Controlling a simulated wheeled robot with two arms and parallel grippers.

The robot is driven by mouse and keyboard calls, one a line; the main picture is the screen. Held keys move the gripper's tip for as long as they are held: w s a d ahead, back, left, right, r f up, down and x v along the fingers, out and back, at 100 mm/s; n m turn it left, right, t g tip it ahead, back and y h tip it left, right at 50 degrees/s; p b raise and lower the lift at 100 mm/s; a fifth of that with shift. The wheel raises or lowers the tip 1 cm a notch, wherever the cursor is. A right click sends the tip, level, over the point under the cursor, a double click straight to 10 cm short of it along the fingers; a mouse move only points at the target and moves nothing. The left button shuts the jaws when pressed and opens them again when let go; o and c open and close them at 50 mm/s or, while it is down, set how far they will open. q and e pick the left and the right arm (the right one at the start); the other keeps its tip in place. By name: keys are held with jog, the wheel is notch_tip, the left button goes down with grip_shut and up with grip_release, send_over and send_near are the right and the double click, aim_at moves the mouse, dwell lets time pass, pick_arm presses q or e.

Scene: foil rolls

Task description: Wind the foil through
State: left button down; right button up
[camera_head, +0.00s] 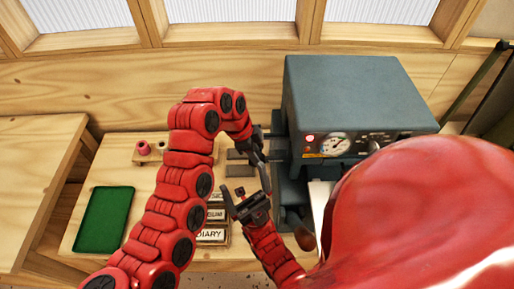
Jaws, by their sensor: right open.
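A blue-grey machine (350,90) with a round gauge and a red light stands at the back right. Its lower front is partly hidden by my red body. A pink roll (143,147) sits on a small wooden stand at the left back of the bench; I cannot tell whether it is foil. No foil strip is clearly visible. My left gripper (256,150) hangs by the machine's left side, partly seen; its jaw state is unclear.
A green tray (103,220) lies on the left of the wooden bench. Several lettered blocks, one reading DIARY (211,235), stand between my arms. Dark grey blocks (238,170) lie behind them. A wooden wall with windows closes the back. Bare bench shows around the tray.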

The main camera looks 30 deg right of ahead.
pick_arm(q)
jog(key=y+b, duration=0.1)
jog(key=b, duration=0.1)
jog(key=t+y+b, duration=0.1)
jog(key=b, duration=0.2)
jog(key=shift+f, duration=0.25)
jog(key=shift+s+d+r+t+y+b, duration=0.15)
jog(key=shift+t+y+b, duration=0.35)
jog(key=shift+b, duration=0.3)
jog(key=shift+d+t+y+b, duration=0.15)
jog(key=shift+t+y+b, duration=0.35)
jog(key=shift+y, duration=0.7)
jog(key=c, duration=0.6)
grip_release()
jog(key=shift+c, duration=0.2)
jog(key=shift+r, duration=0.1)
